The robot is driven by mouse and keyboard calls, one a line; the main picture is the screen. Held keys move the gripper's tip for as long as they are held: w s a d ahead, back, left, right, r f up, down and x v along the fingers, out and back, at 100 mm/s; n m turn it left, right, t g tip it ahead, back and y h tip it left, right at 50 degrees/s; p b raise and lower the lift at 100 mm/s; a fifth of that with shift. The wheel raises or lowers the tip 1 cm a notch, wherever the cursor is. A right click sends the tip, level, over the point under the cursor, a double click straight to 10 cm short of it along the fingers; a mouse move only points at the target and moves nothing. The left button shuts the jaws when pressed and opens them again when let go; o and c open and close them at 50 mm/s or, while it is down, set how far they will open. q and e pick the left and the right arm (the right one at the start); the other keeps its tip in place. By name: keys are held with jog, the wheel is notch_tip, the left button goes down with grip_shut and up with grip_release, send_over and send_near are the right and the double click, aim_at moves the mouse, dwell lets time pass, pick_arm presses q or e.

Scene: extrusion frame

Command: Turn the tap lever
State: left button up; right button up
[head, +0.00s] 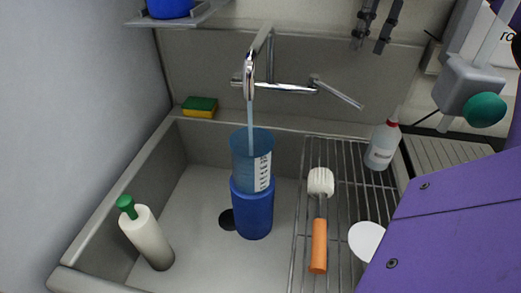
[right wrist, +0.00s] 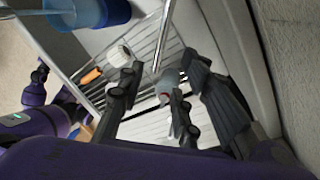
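The chrome tap (head: 262,75) is mounted on the sink's back wall. Its lever (head: 337,91) sticks out to the right, tilted downward. Water runs from the spout into a clear blue cup (head: 251,155), which stands on or in a blue container (head: 253,207) in the sink. My right gripper (head: 369,45) hangs at the top, above and right of the lever in the picture, fingers apart and empty. Its open fingers (right wrist: 153,82) also show in the right wrist view. No contact with the lever is visible. My left gripper is not seen.
A wire rack (head: 340,190) on the right holds a brush with an orange handle (head: 318,245) and a red-capped bottle (head: 382,146). A sponge (head: 200,107) lies on the back ledge. A green-capped bottle (head: 147,236) stands at left. A grey fixture (head: 465,84) is at right.

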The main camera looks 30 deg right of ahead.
dwell(0.4)
jog(key=b, duration=0.2)
send_near(335, 93)
jog(key=shift+s+f, duration=0.9)
jog(key=shift+f, duration=0.2)
notch_tip(335, 93, down, 4)
jog(key=shift+a+f+p, duration=0.1)
jog(key=shift+a+p, duration=0.05)
jog(key=shift+p, duration=0.6)
jog(key=shift+a+f, duration=0.15)
jog(key=shift+f, duration=0.45)
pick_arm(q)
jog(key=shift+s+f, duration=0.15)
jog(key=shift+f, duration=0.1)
pick_arm(e)
grip_shut()
